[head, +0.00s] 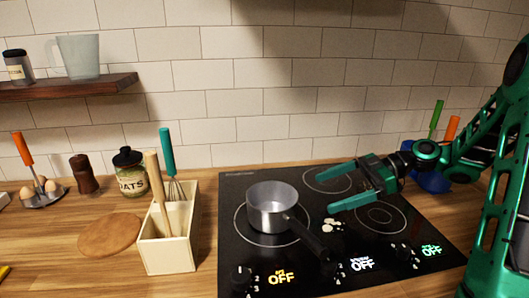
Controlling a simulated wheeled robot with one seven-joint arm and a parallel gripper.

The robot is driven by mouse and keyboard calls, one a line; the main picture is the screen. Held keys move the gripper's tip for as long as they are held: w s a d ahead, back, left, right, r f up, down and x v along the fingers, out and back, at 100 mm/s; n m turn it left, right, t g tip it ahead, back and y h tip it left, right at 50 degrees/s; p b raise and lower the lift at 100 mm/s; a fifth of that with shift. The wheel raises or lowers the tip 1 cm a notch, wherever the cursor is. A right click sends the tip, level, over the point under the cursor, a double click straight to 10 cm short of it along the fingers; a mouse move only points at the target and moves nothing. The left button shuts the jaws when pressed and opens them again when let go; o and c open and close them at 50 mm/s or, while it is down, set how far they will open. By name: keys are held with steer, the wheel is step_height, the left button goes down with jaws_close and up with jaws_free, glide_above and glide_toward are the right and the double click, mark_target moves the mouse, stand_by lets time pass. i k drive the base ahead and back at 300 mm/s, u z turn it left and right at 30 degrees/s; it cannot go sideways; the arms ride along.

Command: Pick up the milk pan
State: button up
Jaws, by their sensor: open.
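The milk pan (272,207) is a small silver pan with a dark handle (306,236) pointing toward the front right. It stands upright on the left burner of the black cooktop (340,262). My green gripper (332,188) comes in from the right, with its two fingers spread and pointing left. The gripper is open and empty, to the right of the pan and apart from it. Its height above the cooktop is hard to tell.
A wooden utensil box (168,248) with a whisk (168,152) stands left of the cooktop. Small white pieces (334,225) lie on the cooktop. A blue container (432,180) stands at the right.

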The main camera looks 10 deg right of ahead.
mark_target(288, 223)
steer(key=k, duration=1.5)
